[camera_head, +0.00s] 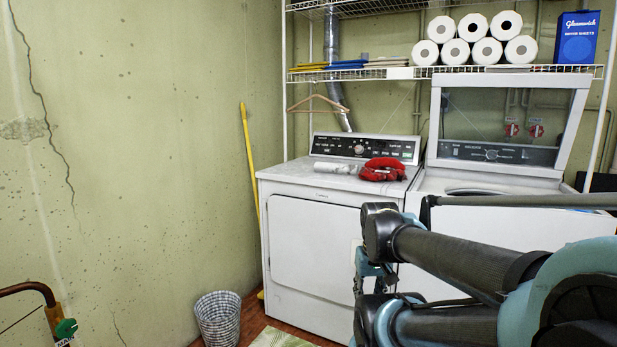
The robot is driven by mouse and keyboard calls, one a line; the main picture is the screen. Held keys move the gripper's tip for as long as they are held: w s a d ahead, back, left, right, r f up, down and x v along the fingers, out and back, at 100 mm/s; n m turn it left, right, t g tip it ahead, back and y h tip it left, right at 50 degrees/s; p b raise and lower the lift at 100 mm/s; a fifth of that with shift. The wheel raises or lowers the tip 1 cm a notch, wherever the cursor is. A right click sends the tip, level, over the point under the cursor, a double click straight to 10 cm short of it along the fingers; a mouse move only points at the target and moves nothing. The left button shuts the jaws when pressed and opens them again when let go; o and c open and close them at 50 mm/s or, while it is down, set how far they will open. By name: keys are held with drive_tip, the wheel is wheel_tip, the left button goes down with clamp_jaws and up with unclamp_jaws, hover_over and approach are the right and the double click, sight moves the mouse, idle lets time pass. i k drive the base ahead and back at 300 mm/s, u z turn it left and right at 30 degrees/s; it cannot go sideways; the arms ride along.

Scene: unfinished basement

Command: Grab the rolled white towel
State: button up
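A small white roll (335,167), which looks like the rolled white towel, lies on its side on top of the white dryer (318,237), left of a red bundle (383,169). Its surface is too small in the picture to make out cloth. My arm, dark with teal parts, reaches in from the lower right and folds in front of the dryer's right side and the washer. I cannot make out my gripper or its fingertips. Nothing covers the white roll.
A white washer (420,270) with a raised lid (512,122) stands right of the dryer. A wire shelf (480,74) above holds several white rolls (472,26) and a blue box (577,38). A hanger (316,104) hangs from it. A basket (218,317) stands on the floor.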

sight(319, 167)
drive_tip(key=u, duration=0.35)
drive_tip(key=k, duration=0.85)
drive_tip(key=u, duration=0.65)
drive_tip(key=i, duration=1.1)
drive_tip(key=z, duration=0.65)
drive_tip(key=i, duration=1)
drive_tip(key=z, duration=0.75)
